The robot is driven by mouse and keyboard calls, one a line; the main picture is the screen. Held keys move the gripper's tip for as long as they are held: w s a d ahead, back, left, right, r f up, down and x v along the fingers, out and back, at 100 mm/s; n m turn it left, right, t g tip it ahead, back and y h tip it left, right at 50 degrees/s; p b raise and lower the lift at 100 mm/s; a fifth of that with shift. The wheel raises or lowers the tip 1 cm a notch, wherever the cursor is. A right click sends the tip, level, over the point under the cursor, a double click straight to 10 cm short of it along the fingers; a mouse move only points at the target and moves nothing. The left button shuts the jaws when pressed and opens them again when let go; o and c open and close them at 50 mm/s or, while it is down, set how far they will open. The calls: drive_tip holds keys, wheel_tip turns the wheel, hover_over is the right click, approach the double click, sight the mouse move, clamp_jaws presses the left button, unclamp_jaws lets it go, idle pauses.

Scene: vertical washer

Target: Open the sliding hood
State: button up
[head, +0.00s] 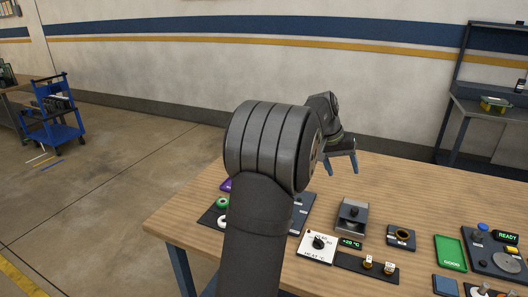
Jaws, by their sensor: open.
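My gripper (341,166) is in the air above the far part of the wooden table, its two bluish fingers apart and pointing down. It appears empty. A small grey boxy unit (350,220) with a dark knob-like part on top stands on the table below and nearer than my gripper. It may be the one with the sliding hood, but it is too small to tell how the hood sits. My gripper is apart from it. My own arm hides part of the table to the left.
The wooden table (420,200) holds a white dial panel (318,246), a green display (350,243), a dark ring fixture (401,236), a green tray (450,252) and a control box (499,255). A blue cart (55,115) stands far left. The table's back right is clear.

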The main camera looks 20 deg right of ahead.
drive_tip(key=shift+c, duration=1.3)
wheel_tip(320, 180, up, 2)
drive_tip(key=m+t+y, duration=0.1)
drive_tip(key=m+y, duration=0.2)
drive_tip(key=y, duration=0.1)
hover_over(355, 209)
wheel_tip(355, 209, down, 17)
drive_tip(key=shift+r, duration=0.2)
clamp_jaws()
